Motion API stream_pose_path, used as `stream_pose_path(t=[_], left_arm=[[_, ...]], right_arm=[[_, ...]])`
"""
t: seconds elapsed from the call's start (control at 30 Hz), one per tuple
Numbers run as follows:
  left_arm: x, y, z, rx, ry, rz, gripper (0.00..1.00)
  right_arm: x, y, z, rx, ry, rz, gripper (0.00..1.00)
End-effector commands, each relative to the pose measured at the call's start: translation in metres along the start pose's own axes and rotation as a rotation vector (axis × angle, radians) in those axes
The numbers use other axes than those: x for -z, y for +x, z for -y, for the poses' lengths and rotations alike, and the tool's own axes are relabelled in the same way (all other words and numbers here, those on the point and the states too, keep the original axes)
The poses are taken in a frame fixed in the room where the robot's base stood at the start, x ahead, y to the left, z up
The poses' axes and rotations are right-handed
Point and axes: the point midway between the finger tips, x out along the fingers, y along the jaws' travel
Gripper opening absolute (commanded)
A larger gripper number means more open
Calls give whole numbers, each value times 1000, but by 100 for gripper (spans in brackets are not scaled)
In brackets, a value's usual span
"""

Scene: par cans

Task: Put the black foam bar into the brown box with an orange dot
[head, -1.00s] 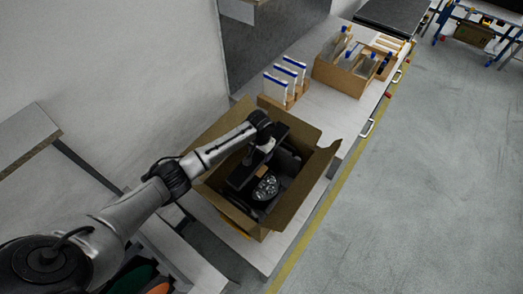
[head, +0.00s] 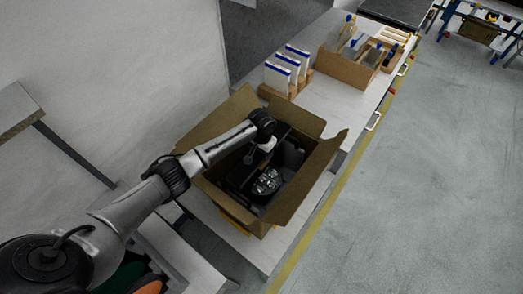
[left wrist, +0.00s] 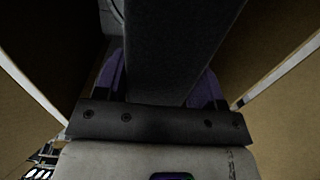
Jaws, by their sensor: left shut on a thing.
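The open brown box (head: 302,193) stands on the pale bench with its flaps spread. A patch of orange (head: 236,213) shows low by its front left side; I cannot tell if it is a dot. My left gripper (head: 262,158) reaches down into the box from above. It is shut on the black foam bar (left wrist: 178,45), which runs between its purple-edged fingers in the left wrist view. In the head view the bar (head: 238,172) is dark and partly hidden by the arm. A black par can (head: 267,182) with a clear lens lies in the box beside the bar. My right gripper is out of view.
Behind the box, a brown rack (head: 285,87) holds upright white-and-blue pieces, and a cardboard tray (head: 347,68) holds more items. Box walls rise close on both sides of the gripper. The grey floor at the right is clear.

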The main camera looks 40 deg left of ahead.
Motion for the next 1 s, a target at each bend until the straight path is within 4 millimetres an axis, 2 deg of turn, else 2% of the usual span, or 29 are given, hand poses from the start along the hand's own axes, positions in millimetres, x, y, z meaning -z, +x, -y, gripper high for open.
stream_pose_path(t=[0.03, 0.07, 0.33, 0.67, 0.77, 1.0], left_arm=[[0, 0, 0, 0, 0, 0, 41], [0, 0, 0, 0, 0, 0, 66], [0, 0, 0, 0, 0, 0, 92], [0, -5, 0, 0, 0, -1, 93], [1, -16, 0, -1, 0, -2, 93], [1, -63, 0, 1, 1, -4, 93]], right_arm=[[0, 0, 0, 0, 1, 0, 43], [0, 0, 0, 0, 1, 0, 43], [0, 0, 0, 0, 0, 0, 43], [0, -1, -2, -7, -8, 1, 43], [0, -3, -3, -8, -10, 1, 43], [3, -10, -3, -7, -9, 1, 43]])
